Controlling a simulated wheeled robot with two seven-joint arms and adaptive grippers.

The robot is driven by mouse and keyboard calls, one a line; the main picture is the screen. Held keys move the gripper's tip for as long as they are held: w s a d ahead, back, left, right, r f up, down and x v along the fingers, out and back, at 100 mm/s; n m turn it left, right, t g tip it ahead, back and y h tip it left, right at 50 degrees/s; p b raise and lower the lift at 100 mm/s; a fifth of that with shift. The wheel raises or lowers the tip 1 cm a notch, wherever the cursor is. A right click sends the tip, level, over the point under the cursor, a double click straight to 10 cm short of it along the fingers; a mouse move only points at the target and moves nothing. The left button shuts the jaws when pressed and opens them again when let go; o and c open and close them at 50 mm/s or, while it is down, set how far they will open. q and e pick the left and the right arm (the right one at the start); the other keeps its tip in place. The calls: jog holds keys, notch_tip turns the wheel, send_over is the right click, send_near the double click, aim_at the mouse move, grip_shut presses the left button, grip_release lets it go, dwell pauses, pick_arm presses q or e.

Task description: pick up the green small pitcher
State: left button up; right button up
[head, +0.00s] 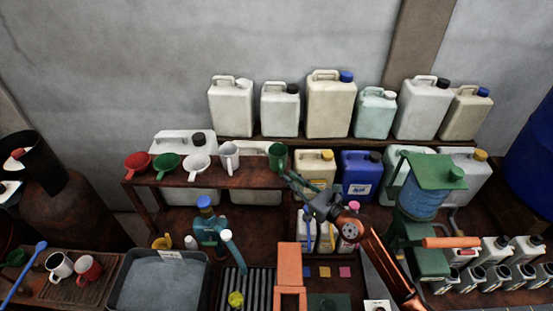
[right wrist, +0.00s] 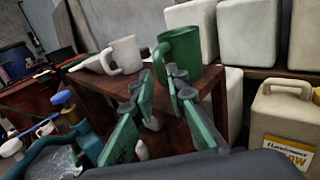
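The green small pitcher (head: 277,157) stands upright at the right end of a raised brown shelf. In the right wrist view the green pitcher (right wrist: 184,50) is just beyond the fingertips, with its handle toward the left. My right gripper (head: 294,183) is at the shelf's right end, close to the pitcher. In the right wrist view the right gripper (right wrist: 160,84) is open, with an empty gap between its green-padded fingers. The fingers overlap the pitcher's lower part in that view, so I cannot tell whether they touch it. My left gripper is not in view.
A white pitcher (head: 229,158) stands left of the green one, with red (head: 138,164), green (head: 166,165) and white funnels further left. Several canisters line the back shelf. A yellow-labelled canister (head: 314,170) and a blue canister (head: 361,176) stand to the right, near my right arm.

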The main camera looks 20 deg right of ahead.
aim_at(281, 175)
jog(key=x, duration=0.4)
jog(key=shift+w+a+f+p, duration=0.1)
jog(key=shift+w+a+p, duration=0.1)
jog(key=shift+w+p, duration=0.1)
jog(key=shift+w+a+f, duration=0.1)
jog(key=shift+w+a, duration=0.05)
jog(key=shift+w, duration=0.3)
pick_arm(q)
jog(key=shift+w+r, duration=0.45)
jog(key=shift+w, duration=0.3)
pick_arm(e)
jog(key=shift+c, duration=0.5)
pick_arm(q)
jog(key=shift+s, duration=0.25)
pick_arm(e)
grip_shut()
